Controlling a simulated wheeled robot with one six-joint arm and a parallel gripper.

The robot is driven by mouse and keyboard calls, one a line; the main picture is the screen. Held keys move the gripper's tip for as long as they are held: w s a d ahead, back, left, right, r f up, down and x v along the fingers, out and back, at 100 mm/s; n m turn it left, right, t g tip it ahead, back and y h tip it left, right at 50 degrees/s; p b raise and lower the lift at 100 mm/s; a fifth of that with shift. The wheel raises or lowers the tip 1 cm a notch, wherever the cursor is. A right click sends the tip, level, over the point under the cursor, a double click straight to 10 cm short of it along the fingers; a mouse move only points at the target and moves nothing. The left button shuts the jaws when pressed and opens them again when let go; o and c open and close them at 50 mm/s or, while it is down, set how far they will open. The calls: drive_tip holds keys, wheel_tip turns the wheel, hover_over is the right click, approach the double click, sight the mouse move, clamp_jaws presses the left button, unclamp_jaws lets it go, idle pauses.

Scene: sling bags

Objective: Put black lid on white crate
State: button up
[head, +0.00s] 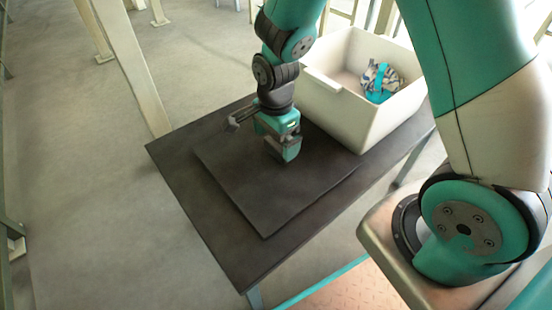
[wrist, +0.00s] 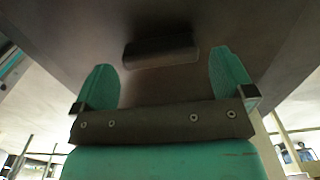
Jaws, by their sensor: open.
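The black lid (head: 255,195) lies flat on the dark table, left of the white crate. It also fills most of the wrist view (wrist: 60,35), where its dark handle block (wrist: 161,51) shows just beyond my fingertips. The white crate (head: 345,110) stands open at the table's right part, with a patterned blue, white and dark bag (head: 380,82) inside. My gripper (head: 290,158) is above the lid, pointing down. In the wrist view my two green fingers (wrist: 167,72) are spread apart with nothing between them. In the head view the gripper hides the lid's handle.
The dark table (head: 180,150) has a bare margin around the lid. Pale frame legs (head: 130,65) stand behind the table. Grey floor (head: 75,200) lies open to the left. An orange-pink panel (head: 350,292) shows at the bottom.

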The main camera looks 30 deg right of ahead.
sight(276, 146)
wheel_tip(276, 146, down, 3)
drive_tip(key=shift+f+b, duration=0.1)
drive_tip(key=shift+b, duration=0.35)
drive_tip(key=shift+c, duration=0.2)
drive_tip(key=c, duration=0.8)
drive_tip(key=shift+c, duration=0.2)
drive_tip(key=shift+r, duration=0.2)
